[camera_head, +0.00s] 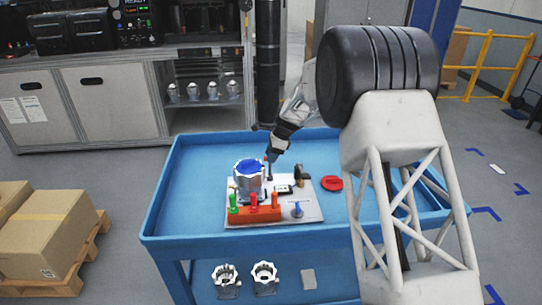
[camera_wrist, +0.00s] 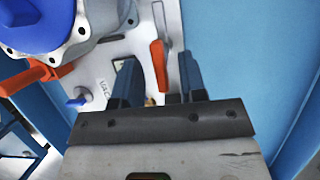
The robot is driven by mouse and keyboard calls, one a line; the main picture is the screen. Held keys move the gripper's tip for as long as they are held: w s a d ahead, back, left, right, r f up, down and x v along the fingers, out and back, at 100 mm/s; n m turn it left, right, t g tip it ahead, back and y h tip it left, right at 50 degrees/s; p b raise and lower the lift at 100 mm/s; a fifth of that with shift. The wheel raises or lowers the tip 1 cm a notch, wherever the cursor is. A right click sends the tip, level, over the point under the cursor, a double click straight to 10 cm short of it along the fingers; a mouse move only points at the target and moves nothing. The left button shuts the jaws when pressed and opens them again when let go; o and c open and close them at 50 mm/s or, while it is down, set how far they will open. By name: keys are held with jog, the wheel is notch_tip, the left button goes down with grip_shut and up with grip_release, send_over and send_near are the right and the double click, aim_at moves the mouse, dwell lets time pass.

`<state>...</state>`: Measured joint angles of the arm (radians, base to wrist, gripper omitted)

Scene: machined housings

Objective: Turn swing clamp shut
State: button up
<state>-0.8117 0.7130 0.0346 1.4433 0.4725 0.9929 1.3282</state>
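A grey metal housing with a blue top (camera_head: 248,175) stands upright on a light fixture plate (camera_head: 292,212) on the cart. Its blue top fills the upper left of the wrist view (camera_wrist: 35,22). An orange-red lever (camera_wrist: 158,62), which looks like the swing clamp's handle, lies on the plate beside the housing. My gripper (camera_wrist: 158,82) is open, its two dark blue fingers apart with the lever between or just beyond them; I cannot tell if they touch it. In the head view my gripper (camera_head: 270,161) is low over the plate's far side, and the lever is not clear there.
An orange block with green and red pegs (camera_head: 254,213) lines the plate's front. A blue knob (camera_head: 297,209) stands to its right. A black upright part (camera_head: 301,173) and a red ring (camera_head: 332,183) are right of my gripper. The blue cart (camera_head: 190,190) is clear at left.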

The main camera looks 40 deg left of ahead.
jog(key=shift+f, duration=0.1)
grip_shut()
jog(key=shift+n, duration=0.4)
jog(key=n, duration=0.2)
jog(key=n+g+h, duration=0.1)
jog(key=n, duration=0.1)
jog(key=shift+a+h, duration=0.15)
jog(key=shift+h, duration=0.15)
jog(key=n+h, duration=0.1)
jog(key=n, duration=0.3)
jog(key=shift+h, duration=0.3)
